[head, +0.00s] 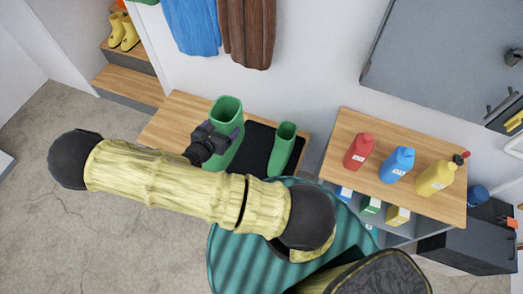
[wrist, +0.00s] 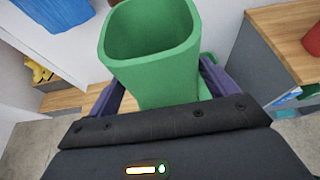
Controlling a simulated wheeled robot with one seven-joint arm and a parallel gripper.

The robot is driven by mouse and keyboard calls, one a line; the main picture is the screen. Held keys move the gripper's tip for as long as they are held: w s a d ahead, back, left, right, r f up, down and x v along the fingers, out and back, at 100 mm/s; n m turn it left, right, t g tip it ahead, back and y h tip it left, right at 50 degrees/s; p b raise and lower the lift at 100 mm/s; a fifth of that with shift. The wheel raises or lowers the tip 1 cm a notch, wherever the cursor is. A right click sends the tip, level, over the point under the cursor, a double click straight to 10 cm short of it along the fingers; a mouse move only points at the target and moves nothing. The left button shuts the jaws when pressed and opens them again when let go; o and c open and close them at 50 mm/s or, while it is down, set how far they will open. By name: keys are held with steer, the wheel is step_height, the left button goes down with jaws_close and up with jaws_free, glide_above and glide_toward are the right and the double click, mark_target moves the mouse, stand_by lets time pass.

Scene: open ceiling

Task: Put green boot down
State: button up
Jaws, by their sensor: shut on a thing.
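A green boot (head: 227,112) is in my gripper (head: 222,137), upright with its open top facing up. In the wrist view the same boot (wrist: 152,70) fills the space between the two fingers of my gripper (wrist: 155,88). Its sole is hidden by my gripper and arm. A second green boot (head: 283,147) stands on a black mat (head: 258,140) on a wooden bench (head: 172,118), to the right of the held boot. The held boot is over or at the left part of the mat; I cannot tell if it touches.
A wooden-topped shelf (head: 345,125) to the right bears red (head: 358,152), blue (head: 397,165) and yellow (head: 435,178) bottles. Yellow boots (head: 124,33) stand on a step at upper left. Blue (head: 190,25) and brown (head: 247,32) garments hang above the bench. The bench's left end is bare.

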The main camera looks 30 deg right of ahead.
steer(key=shift+w, duration=0.15)
steer(key=shift+f+b, duration=0.25)
steer(key=shift+b, duration=0.1)
steer(key=w+d+f+b, duration=0.4)
steer(key=d+f+b, duration=0.2)
steer(key=b, duration=0.6)
steer(key=w+d+f+b, duration=0.5)
steer(key=d+f+b, duration=0.1)
steer(key=f+b, duration=0.5)
steer(key=w+d+f+b, duration=0.5)
steer(key=f+b, duration=0.3)
steer(key=b, duration=0.5)
steer(key=shift+d+f, duration=0.35)
steer(key=shift+d, duration=0.05)
